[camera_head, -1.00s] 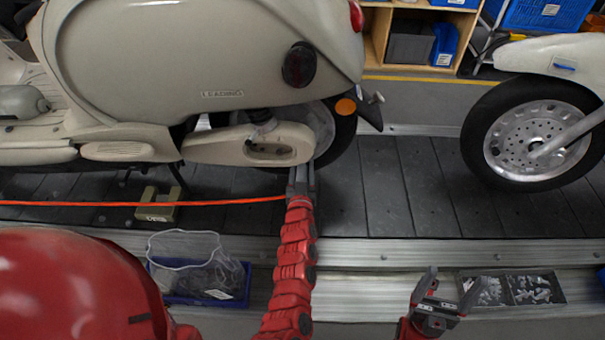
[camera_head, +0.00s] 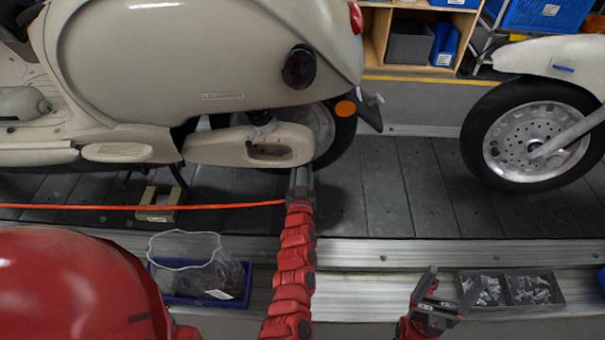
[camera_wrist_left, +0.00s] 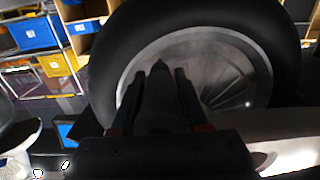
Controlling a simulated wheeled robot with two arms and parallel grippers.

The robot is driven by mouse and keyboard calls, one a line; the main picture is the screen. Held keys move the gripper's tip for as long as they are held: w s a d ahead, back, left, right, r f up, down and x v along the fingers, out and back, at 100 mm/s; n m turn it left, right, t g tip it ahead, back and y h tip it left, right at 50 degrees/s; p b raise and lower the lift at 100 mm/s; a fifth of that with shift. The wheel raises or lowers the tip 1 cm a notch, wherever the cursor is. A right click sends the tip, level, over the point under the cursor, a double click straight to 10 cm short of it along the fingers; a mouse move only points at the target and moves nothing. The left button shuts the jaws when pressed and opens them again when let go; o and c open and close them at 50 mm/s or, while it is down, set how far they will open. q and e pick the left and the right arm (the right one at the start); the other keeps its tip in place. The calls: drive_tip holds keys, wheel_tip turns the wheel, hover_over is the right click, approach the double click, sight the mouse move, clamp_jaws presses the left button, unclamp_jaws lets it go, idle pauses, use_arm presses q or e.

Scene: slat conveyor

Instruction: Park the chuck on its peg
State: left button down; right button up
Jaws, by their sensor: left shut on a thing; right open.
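My left gripper (camera_head: 301,180) reaches over the slat conveyor to beside the scooter's rear wheel (camera_head: 335,135). It is shut on a small dark thing, apparently the chuck (camera_wrist_left: 160,78), at the end of the taut orange hose (camera_head: 230,206). In the left wrist view the chuck is a dark shape between the fingers, in front of the blurred wheel. Its details and any contact with the wheel cannot be told. My right gripper (camera_head: 435,290) is open and empty over the near ledge. I cannot make out the peg in any view.
A cream scooter (camera_head: 190,50) stands on the conveyor (camera_head: 400,190); another wheel (camera_head: 530,135) is at right. A yellowish block (camera_head: 157,212) sits by the hose. A blue bin (camera_head: 195,298) and a tray of small parts (camera_head: 510,303) are on the near side. Slats between the wheels are clear.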

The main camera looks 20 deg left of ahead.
use_arm(q)
drive_tip(key=shift+p+v, duration=0.9)
drive_tip(key=shift+v, duration=1.5)
